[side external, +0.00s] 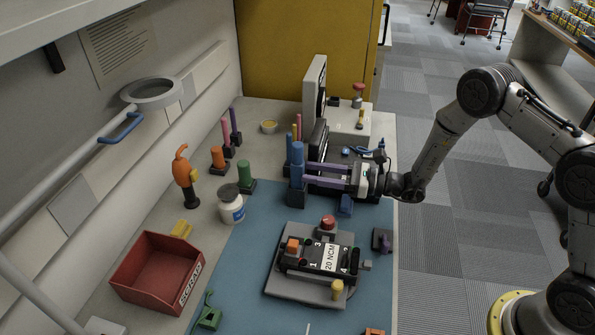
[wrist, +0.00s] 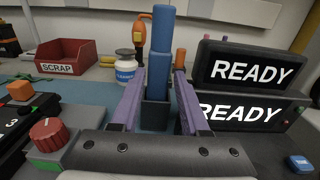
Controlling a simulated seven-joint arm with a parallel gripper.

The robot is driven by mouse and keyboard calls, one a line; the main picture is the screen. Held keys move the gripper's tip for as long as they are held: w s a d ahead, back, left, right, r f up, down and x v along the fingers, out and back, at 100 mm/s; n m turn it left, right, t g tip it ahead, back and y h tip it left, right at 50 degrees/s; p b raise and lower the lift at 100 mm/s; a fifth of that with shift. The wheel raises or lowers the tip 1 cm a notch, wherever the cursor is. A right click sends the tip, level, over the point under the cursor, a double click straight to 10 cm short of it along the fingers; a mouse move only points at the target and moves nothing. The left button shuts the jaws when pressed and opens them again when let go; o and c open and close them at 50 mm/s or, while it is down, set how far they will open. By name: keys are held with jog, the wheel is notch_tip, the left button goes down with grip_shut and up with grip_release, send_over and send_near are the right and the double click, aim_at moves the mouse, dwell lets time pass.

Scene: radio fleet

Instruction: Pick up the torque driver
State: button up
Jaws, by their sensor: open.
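A blue upright tool (side external: 297,158), which looks like the torque driver, stands in a dark block holder (side external: 296,196). It also shows in the wrist view (wrist: 162,30). My gripper (side external: 307,174) reaches in level from the right, its two long purple fingers open. In the wrist view the fingers (wrist: 159,80) stand on either side of the blue tool, with the holder between them lower down. I cannot tell whether either finger touches it. An orange tool with a dark lower end (side external: 184,175) stands apart to the left.
Two READY displays (wrist: 250,68) stand close right of the fingers in the wrist view. A white bottle (side external: 231,205), a green peg holder (side external: 246,178) and a red SCRAP bin (side external: 160,272) stand left. A fixture marked 20 NCM (side external: 318,262) sits on the blue mat (side external: 245,287).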

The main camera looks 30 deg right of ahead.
aim_at(304, 171)
jog(key=x, duration=0.4)
jog(key=shift+w+a, duration=0.15)
jog(key=shift+a, duration=0.1)
grip_shut()
dwell(1.2)
